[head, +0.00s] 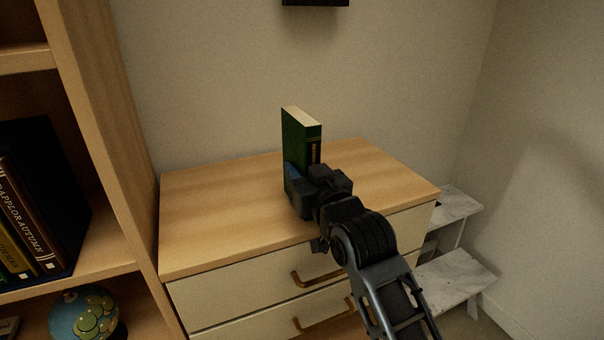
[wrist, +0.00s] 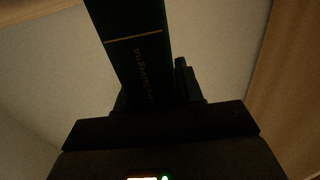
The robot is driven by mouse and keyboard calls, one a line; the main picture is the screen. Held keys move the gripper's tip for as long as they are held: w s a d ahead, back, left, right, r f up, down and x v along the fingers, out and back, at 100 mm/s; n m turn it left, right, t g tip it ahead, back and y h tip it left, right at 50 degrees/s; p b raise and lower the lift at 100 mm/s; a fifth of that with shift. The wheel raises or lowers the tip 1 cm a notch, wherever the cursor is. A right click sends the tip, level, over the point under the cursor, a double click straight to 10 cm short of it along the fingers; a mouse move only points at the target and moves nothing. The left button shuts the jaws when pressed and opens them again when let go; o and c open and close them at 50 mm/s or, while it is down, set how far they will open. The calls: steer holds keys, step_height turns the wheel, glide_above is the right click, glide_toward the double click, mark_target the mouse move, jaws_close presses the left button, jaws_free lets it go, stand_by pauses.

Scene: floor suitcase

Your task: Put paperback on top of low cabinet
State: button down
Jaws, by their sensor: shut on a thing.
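A dark green paperback (head: 301,140) with pale page edges stands upright in the head view, over the low cabinet. My gripper (head: 301,182) is shut on its lower part. In the wrist view the paperback (wrist: 137,45) extends up from between the dark fingers of my gripper (wrist: 158,105), with its lettered spine showing. The low cabinet (head: 210,220) has a bare wooden top and white drawers with brass-coloured handles. My gripper hides the book's lower end, so I cannot tell whether it touches the cabinet top.
A wooden bookcase (head: 95,120) with books (head: 35,215) and a globe (head: 83,314) stands at the left. A marble-topped step stand (head: 455,275) is right of the cabinet. A dark object (head: 315,3) is on the wall above. The cabinet top is clear on both sides of the book.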

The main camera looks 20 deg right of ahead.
steer(key=shift+f, duration=0.1)
steer(key=c, duration=0.7)
jaws_free()
steer(key=s, duration=1.2)
steer(key=shift+p, duration=0.35)
